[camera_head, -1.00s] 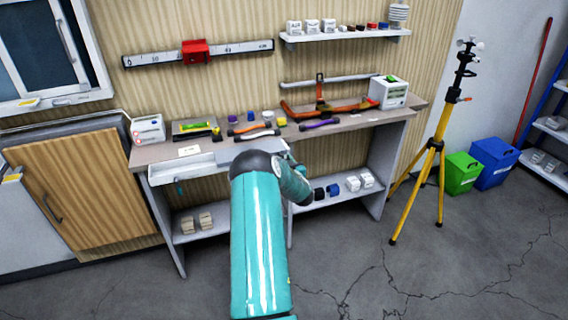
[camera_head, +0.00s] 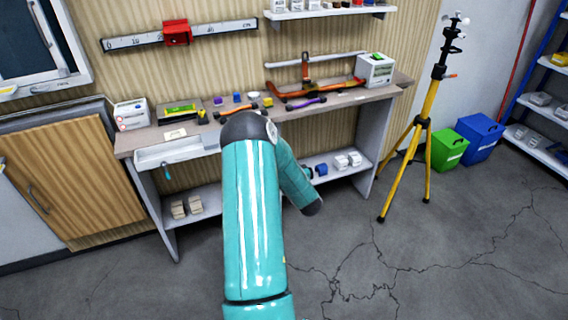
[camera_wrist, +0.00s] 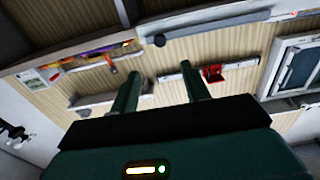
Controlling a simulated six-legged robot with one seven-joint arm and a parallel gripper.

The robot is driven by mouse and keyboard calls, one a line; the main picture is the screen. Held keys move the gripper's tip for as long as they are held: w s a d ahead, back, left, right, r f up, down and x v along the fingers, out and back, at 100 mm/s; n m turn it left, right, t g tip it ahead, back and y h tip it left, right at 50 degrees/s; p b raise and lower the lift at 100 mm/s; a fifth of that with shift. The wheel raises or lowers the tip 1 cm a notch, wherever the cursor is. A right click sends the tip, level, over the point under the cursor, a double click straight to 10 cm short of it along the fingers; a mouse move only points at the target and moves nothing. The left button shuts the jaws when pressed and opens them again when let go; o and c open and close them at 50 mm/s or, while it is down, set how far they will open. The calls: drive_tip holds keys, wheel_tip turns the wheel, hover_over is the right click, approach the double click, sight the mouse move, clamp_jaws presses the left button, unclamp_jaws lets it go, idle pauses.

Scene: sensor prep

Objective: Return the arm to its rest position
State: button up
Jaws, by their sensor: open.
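My teal arm reaches up from the bottom middle of the head view. It bends at a dark joint in front of the workbench (camera_head: 350,103), and its far part points down to the right beside the bench's lower shelf. My gripper shows only in the wrist view (camera_wrist: 160,70); it is hidden in the head view. Its two green fingers stand apart with nothing between them. Beyond them, the wrist view shows the wall and the bench at a steep tilt.
A drawer (camera_head: 178,152) sticks out under the bench top at left. A tripod with yellow legs (camera_head: 428,110), a green bin (camera_head: 447,150) and a blue bin (camera_head: 482,137) stand at right. A wall shelf (camera_head: 330,12) hangs above the bench. The cracked floor in front is clear.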

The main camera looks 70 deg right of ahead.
idle(0.5)
drive_tip(key=w+a+r+g+y, duration=0.1)
drive_tip(key=w+a+r, duration=0.5)
drive_tip(key=w, duration=0.4)
drive_tip(key=w+a+r+y, duration=0.1)
drive_tip(key=w+a+r, duration=0.4)
drive_tip(key=w+r, duration=0.4)
drive_tip(key=w+a+r+n+g+y, duration=0.1)
drive_tip(key=w+a+r+y, duration=0.3)
drive_tip(key=a, duration=0.8)
drive_tip(key=w+a+r+n+y, duration=0.1)
drive_tip(key=a+r, duration=0.1)
drive_tip(key=a, duration=0.5)
drive_tip(key=w+a+r+n+y, duration=0.1)
drive_tip(key=a+r, duration=0.2)
drive_tip(key=a, duration=0.4)
drive_tip(key=s+a+n+g+y, duration=0.1)
drive_tip(key=s+a+n+y, duration=0.1)
drive_tip(key=s+a, duration=0.3)
drive_tip(key=s+a+r+n+g+y, duration=0.1)
drive_tip(key=s+a, duration=0.5)
drive_tip(key=a, duration=0.6)
drive_tip(key=s+a+n+g+y, duration=0.2)
drive_tip(key=s+a, duration=0.4)
drive_tip(key=a, duration=0.3)
drive_tip(key=shift+s+a+r+n+y, duration=0.2)
drive_tip(key=shift+a+r+n+y, duration=0.15)
drive_tip(key=shift+n, duration=0.55)
